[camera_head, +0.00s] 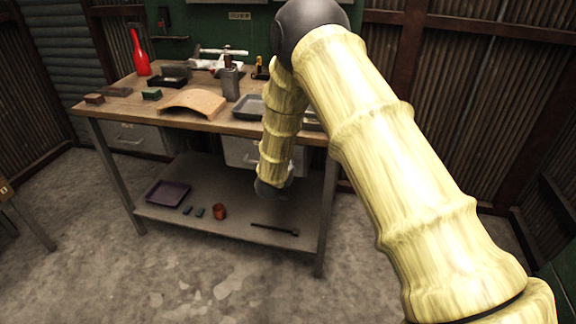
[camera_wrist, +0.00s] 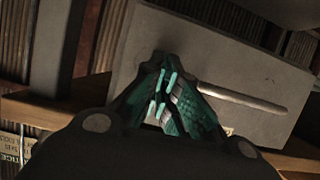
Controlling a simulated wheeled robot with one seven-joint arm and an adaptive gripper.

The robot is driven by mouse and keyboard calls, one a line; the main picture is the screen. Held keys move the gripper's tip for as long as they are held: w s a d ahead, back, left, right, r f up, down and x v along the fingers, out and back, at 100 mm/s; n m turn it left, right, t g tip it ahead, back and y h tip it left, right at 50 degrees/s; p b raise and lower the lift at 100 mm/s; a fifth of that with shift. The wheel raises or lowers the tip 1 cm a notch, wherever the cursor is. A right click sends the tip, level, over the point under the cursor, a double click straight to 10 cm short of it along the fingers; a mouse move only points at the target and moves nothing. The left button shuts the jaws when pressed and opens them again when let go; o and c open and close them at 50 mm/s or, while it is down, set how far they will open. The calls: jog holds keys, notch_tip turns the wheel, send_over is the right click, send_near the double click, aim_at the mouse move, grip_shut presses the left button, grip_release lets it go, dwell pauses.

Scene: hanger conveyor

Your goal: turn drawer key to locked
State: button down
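The grey drawer front (camera_wrist: 225,60) fills much of the wrist view, with a long pale bar handle (camera_wrist: 243,97) across it. The same right-hand drawer (camera_head: 237,151) shows partly in the head view, under the bench top behind my arm. My gripper (camera_wrist: 163,82) has dark teal fingers that converge in front of the drawer, left of the handle. The fingertips look close together, but I cannot tell whether they are shut or hold anything. No key can be made out; the fingers cover the drawer face there. In the head view my forearm hides most of the gripper.
The workbench top (camera_head: 120,108) holds a red bottle (camera_head: 140,52), a curved tan panel (camera_head: 194,103) and trays. A second drawer (camera_head: 130,138) is at the left. The lower shelf (camera_head: 238,226) holds a dark tray (camera_head: 168,193), a copper cup (camera_head: 219,211) and a black bar (camera_head: 275,229).

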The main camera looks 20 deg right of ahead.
jog(key=shift+f, duration=0.1)
jog(key=c, duration=1.7)
grip_release()
jog(key=v, duration=1.2)
